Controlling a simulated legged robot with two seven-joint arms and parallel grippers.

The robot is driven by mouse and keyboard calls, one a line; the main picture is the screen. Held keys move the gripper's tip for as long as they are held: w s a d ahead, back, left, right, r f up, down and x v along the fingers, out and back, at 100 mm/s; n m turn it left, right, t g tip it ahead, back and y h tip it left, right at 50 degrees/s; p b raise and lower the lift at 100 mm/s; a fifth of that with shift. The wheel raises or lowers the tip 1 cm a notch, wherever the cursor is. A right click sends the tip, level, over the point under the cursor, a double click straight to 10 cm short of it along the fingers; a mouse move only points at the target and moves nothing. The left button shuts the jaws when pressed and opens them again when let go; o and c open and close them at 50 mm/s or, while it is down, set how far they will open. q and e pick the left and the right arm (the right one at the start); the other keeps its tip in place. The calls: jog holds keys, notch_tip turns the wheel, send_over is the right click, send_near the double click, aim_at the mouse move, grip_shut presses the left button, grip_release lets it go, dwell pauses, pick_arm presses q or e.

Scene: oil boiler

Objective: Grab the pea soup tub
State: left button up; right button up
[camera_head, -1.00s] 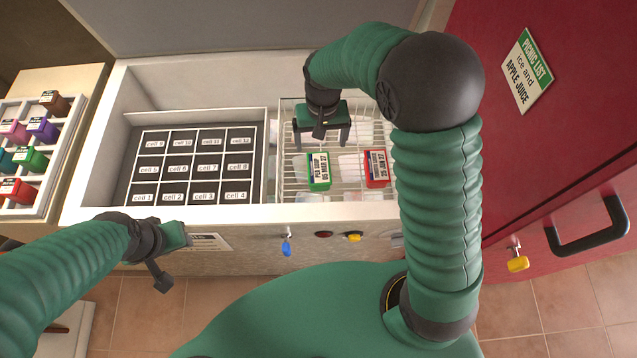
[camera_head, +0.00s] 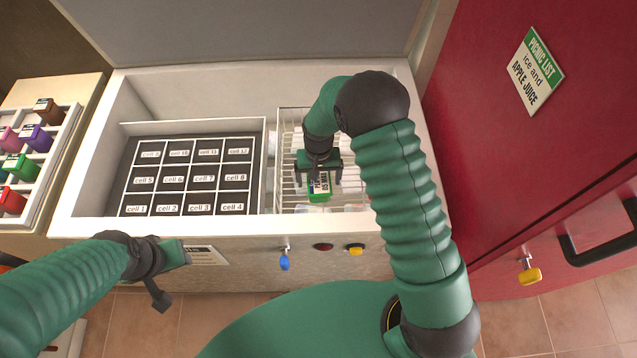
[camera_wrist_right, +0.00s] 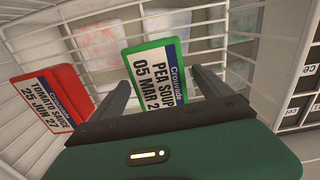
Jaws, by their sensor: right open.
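The pea soup tub (camera_head: 320,193) has a green lid and a white label, and lies in the wire basket inside the chest. In the right wrist view the tub (camera_wrist_right: 157,72) reads "PEA SOUP 05 MAR 2" and shows between and just beyond the fingers. My right gripper (camera_head: 319,178) is open over the tub's far end, partly hiding it. In the wrist view its fingers (camera_wrist_right: 160,90) stand on either side of the tub's near end; I cannot tell whether they touch it. My left gripper (camera_head: 175,275) is in front of the chest, away from the tub; its jaw opening is unclear.
A red tomato sauce tub (camera_wrist_right: 42,97) lies left of the pea soup in the wrist view. The wire basket (camera_head: 290,112) surrounds both. A black tray with labelled cells (camera_head: 190,176) is beside the basket. A rack of coloured tubs (camera_head: 68,125) stands at far left.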

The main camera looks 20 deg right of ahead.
notch_tip(320, 180, down, 2)
jog(key=shift+w+f, duration=0.1)
jog(key=shift+f, duration=0.15)
jog(key=shift+r, duration=0.1)
jog(key=c, duration=1.9)
